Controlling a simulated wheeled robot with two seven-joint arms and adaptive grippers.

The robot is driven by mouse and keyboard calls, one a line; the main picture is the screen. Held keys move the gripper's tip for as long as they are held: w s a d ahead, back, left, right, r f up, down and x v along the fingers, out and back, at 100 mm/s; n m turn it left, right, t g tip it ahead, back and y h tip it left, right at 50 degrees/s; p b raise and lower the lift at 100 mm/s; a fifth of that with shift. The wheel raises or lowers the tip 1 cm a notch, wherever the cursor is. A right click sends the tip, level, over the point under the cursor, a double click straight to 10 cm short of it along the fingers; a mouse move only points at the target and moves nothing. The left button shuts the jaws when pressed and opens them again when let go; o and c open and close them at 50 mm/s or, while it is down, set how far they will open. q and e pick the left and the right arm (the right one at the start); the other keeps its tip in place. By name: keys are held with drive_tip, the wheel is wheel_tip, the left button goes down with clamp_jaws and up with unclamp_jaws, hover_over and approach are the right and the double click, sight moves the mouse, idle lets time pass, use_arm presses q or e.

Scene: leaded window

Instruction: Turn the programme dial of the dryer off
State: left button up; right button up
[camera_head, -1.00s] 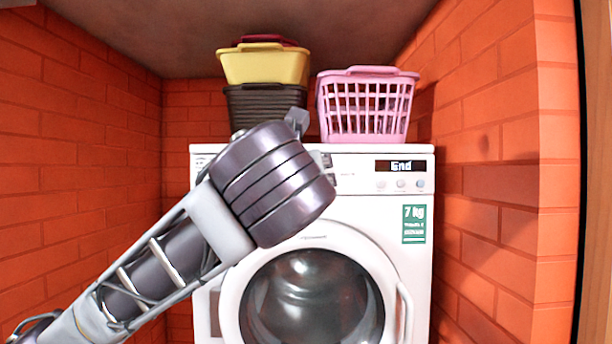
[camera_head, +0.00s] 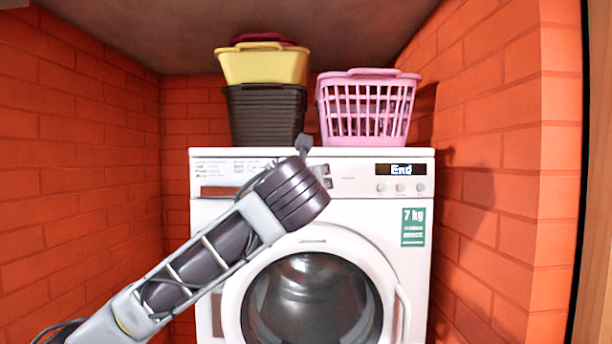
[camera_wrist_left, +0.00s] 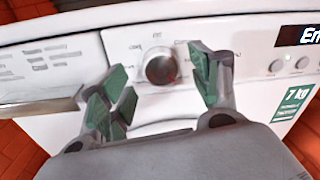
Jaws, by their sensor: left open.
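The white dryer (camera_head: 415,270) stands in the alcove, its display lit with "End". Its programme dial (camera_wrist_left: 161,67) is a round silver-grey knob on the control panel, seen in the left wrist view. In the head view my left arm hides the dial. My left gripper (camera_wrist_left: 160,88) is open, with one green-padded finger on each side of the dial in the picture. The fingers show no clear contact with it. In the head view my left gripper (camera_head: 314,160) is at the panel, mostly hidden by its own wrist. My right gripper is in neither view.
A pink basket (camera_head: 368,110) and a stack of yellow (camera_head: 262,66) and dark brown (camera_head: 265,112) baskets stand on the dryer. Small round buttons (camera_head: 400,188) sit below the display. Brick walls (camera_head: 500,170) close in both sides. The round door (camera_head: 312,235) is shut.

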use_arm(q)
drive_tip(key=shift+w+d, duration=0.1)
drive_tip(key=shift+w, duration=0.95)
drive_tip(key=c, duration=1)
drive_tip(key=shift+c, duration=0.2)
